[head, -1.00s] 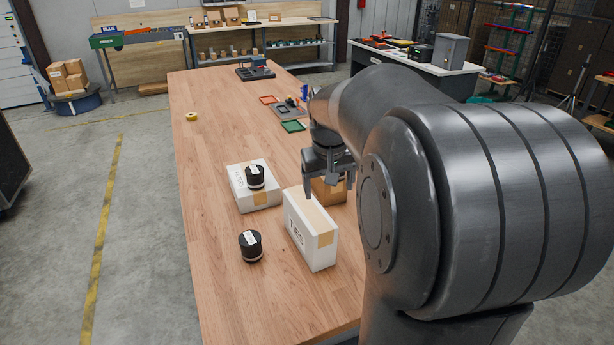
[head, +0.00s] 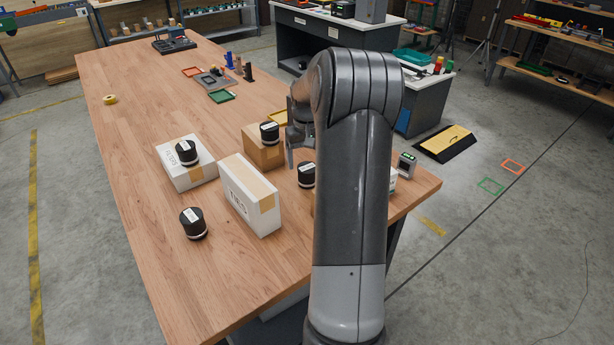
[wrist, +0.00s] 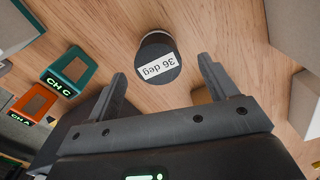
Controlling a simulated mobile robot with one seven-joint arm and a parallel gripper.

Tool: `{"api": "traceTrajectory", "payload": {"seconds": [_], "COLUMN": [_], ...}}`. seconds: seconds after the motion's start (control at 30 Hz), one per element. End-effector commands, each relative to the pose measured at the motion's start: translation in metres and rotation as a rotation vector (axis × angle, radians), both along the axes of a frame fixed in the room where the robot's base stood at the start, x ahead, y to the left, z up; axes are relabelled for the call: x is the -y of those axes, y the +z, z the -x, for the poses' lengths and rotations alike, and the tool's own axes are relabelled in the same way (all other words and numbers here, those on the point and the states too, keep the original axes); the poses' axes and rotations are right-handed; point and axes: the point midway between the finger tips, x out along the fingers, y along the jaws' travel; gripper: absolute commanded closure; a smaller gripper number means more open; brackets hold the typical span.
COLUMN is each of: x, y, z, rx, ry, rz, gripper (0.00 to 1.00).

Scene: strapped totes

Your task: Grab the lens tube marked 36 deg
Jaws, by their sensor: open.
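The black lens tube marked 36 deg (wrist: 158,58) stands on the wooden table in the wrist view, its label facing me upside down. My gripper (wrist: 164,68) is open and empty, its fingers to either side of the tube in the picture; I see no contact. In the head view my gripper (head: 297,152) is above the table, near a black tube (head: 306,174) that is probably the same one; its label is unreadable there. Other black tubes stand on the brown box (head: 269,133), on the white box (head: 186,152) and on the table (head: 194,223).
A tall white box (head: 248,194) stands left of my gripper. In the wrist view, a teal CH C unit (wrist: 70,72) and an orange CH A unit (wrist: 34,103) are at left, with pale boxes at the edges. The far left table is mostly clear.

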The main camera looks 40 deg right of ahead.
Motion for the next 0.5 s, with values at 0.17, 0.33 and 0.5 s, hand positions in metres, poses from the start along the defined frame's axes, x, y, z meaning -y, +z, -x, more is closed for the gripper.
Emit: {"api": "traceTrajectory", "payload": {"seconds": [0.17,0.33,0.5], "x": [0.0,0.002,0.005], "y": [-0.016,-0.028,-0.054], "z": [0.0,0.0,-0.002], "rx": [-0.001,-0.002,-0.002], "ry": [0.001,0.001,0.001], "rz": [0.0,-0.001,-0.002], "gripper": [0.21,0.21,0.21]}}
